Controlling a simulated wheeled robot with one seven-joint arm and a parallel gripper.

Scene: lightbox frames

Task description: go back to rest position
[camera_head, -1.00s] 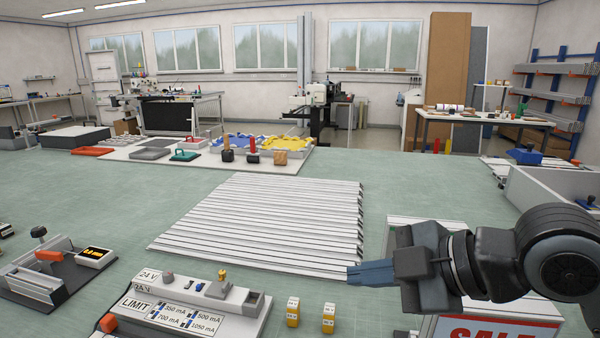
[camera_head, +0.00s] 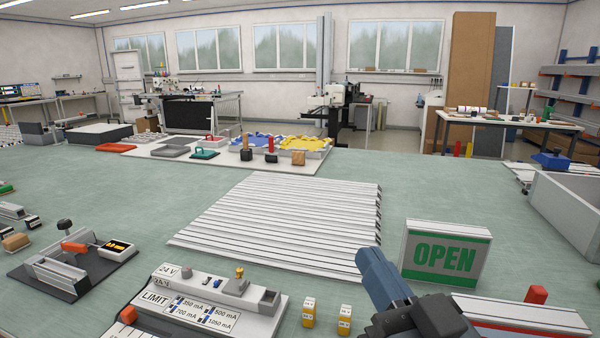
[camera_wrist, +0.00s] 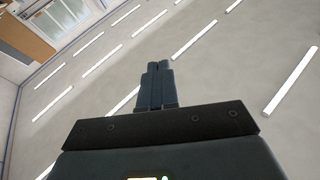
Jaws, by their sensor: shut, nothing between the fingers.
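My gripper (camera_head: 370,262) is at the lower right of the head view, over the front part of the green table. Its fingers are together with nothing between them, pointing up and to the left in the picture. Its tip lies close to the right front corner of the stack of silver profiles (camera_head: 285,220) in the picture; I cannot tell the height between them. In the wrist view my shut fingers (camera_wrist: 155,80) point towards the ceiling with its light strips (camera_wrist: 290,82).
A green "OPEN" sign (camera_head: 445,256) stands right of my gripper. The "LIMIT" control box (camera_head: 205,300) and two yellow blocks (camera_head: 309,313) are left of it. A grey bin (camera_head: 570,205) stands at the right.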

